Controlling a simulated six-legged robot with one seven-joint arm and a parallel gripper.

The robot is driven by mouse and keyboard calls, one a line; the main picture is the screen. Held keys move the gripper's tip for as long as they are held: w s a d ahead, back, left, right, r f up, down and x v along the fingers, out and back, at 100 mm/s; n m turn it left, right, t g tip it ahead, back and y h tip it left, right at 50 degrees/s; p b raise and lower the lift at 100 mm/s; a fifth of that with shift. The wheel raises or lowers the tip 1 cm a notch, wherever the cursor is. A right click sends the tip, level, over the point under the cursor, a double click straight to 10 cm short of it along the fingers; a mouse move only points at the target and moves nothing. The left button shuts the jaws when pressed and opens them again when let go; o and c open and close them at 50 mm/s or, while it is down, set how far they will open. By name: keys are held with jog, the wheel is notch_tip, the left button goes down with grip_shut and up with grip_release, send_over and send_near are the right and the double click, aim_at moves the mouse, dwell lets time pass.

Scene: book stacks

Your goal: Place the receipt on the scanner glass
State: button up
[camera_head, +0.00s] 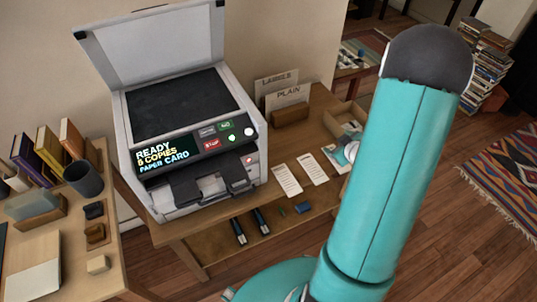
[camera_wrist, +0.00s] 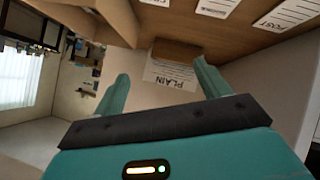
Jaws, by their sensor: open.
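Two white printed paper slips lie side by side on the wooden table right of the scanner, a left slip (camera_head: 287,179) and a right slip (camera_head: 312,168). I cannot tell which is the receipt. Printed papers also show at the top of the wrist view (camera_wrist: 290,14). The scanner (camera_head: 250,158) has its lid (camera_head: 155,45) raised, and its dark glass (camera_head: 180,104) is bare. My gripper (camera_wrist: 161,67) is open and empty in the wrist view, apart from the slips, with the PLAIN card beyond its fingers.
A wooden holder (camera_head: 290,115) with LABELS and PLAIN cards stands behind the slips. An open box (camera_head: 345,112) is at the table's right. A side desk at left holds books, a dark cup (camera_head: 84,179) and small blocks. Stacked books (camera_head: 487,60) stand on the floor at the back right.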

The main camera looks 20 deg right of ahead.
jog(key=w+a+r+m+g+h, duration=0.1)
jog(key=a+r, duration=0.1)
jog(key=r, duration=0.3)
jog(key=w+a+r+h, duration=0.1)
jog(key=w+a+r, duration=0.15)
jog(key=r, duration=0.25)
jog(key=s+a+r+m+g, duration=0.1)
jog(key=s+a+r, duration=0.2)
jog(key=a+r, duration=0.3)
jog(key=s+a+r+m+g+y, duration=0.1)
jog(key=s+a+r, duration=0.3)
jog(key=a+r, duration=0.3)
jog(key=a, duration=0.3)
jog(key=shift+s+a+m, duration=0.15)
jog(key=shift+m, duration=0.15)
jog(key=s+a+r+y, duration=0.1)
jog(key=s+a, duration=0.2)
jog(key=s+a+r+g+y, duration=0.1)
jog(key=s+a, duration=0.3)
jog(key=s+a+r+g+y, duration=0.1)
jog(key=s+a+r, duration=0.1)
jog(key=s+a, duration=0.1)
jog(key=shift+s+a, duration=0.4)
jog(key=shift+a, duration=0.35)
jog(key=shift+c, duration=0.4)
jog(key=shift+s+a, duration=0.25)
jog(key=shift+s, duration=0.1)
jog(key=c, duration=0.7)
jog(key=shift+a, duration=0.1)
jog(key=shift+c, duration=0.3)
